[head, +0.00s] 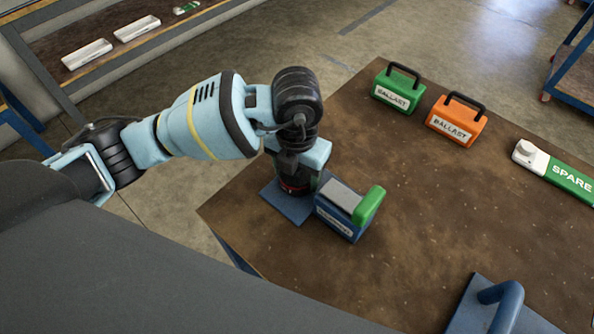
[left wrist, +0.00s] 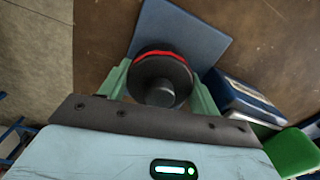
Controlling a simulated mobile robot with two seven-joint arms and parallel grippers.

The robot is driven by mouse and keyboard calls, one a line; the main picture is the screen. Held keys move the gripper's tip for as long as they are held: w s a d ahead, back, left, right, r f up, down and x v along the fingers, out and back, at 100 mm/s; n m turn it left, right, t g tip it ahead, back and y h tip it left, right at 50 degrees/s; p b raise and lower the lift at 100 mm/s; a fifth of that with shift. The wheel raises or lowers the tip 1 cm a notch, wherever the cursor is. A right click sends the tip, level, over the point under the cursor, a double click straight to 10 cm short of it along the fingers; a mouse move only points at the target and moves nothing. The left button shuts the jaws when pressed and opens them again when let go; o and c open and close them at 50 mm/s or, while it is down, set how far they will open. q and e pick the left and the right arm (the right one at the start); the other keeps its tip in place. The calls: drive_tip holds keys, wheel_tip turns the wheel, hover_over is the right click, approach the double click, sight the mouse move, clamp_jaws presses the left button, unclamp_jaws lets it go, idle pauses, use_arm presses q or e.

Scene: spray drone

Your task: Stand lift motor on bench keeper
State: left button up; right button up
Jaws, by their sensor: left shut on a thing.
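The lift motor (head: 294,188) is a dark cylinder with a red ring, mostly hidden under my left wrist in the head view. In the left wrist view the motor (left wrist: 160,80) shows its round black end between the two green fingers. My left gripper (left wrist: 160,94) is shut on it, one finger on each side. The bench keeper looks to be the flat blue plate (head: 284,207), also seen in the left wrist view (left wrist: 183,34). The motor is over or on this plate; I cannot tell whether its base touches. My right gripper is not in view.
A blue box (head: 338,222) with a green handle stands right beside the plate. Green (head: 393,95) and orange (head: 449,123) ballast blocks and a spare pack (head: 569,181) lie farther back. A blue fixture (head: 485,305) is at front right. The bench middle (head: 430,205) is clear.

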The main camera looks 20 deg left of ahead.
use_arm(q)
drive_tip(key=shift+f, duration=0.3)
drive_tip(key=o, duration=1.4)
drive_tip(key=shift+c, duration=0.2)
drive_tip(key=shift+r, duration=0.15)
wheel_tip(320, 180, up, 12)
drive_tip(key=shift+r+p, duration=0.1)
drive_tip(key=shift+p, duration=0.35)
